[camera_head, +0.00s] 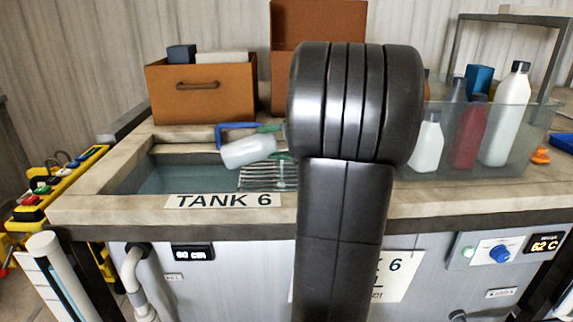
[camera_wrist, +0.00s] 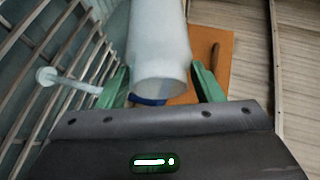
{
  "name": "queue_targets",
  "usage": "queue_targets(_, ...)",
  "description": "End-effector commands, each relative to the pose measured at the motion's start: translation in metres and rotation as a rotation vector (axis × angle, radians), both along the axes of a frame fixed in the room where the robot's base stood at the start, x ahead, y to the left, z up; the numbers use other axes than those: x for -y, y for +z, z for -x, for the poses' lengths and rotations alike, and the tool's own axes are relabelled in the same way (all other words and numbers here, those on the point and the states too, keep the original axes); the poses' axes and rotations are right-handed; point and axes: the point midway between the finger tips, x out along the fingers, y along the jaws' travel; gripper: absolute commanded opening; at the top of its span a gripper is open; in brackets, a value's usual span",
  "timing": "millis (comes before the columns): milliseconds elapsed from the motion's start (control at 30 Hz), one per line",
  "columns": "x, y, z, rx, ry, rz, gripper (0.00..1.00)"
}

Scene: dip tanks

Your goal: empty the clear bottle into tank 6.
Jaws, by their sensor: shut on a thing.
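The clear bottle (camera_head: 248,151), pale and translucent, lies tipped nearly on its side over tank 6 (camera_head: 165,178), its left end slightly lower. My gripper (camera_head: 277,142), with green fingers, is shut on it at its right end, partly hidden by my dark arm. In the wrist view the bottle (camera_wrist: 160,45) sits between the green fingers of my gripper (camera_wrist: 160,78). Tank 6 holds bluish liquid and has its name label (camera_head: 222,200) on the front rim. I cannot tell whether anything is left in the bottle or flows from it.
A metal rack (camera_head: 262,178) sits in the tank beside the bottle. A blue bar (camera_head: 222,133) is behind it. A brown box (camera_head: 203,98) stands on the back ledge. A clear bin (camera_head: 505,150) with several bottles stands at right. A yellow control panel (camera_head: 50,190) is at left.

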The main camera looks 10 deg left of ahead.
Motion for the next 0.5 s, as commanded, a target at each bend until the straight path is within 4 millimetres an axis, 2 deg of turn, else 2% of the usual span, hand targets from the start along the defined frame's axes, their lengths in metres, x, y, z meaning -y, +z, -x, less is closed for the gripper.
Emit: queue_targets(500, 0.0059, 0.0004, -0.0016, -0.013, -0.002, -0.070, 0.05)
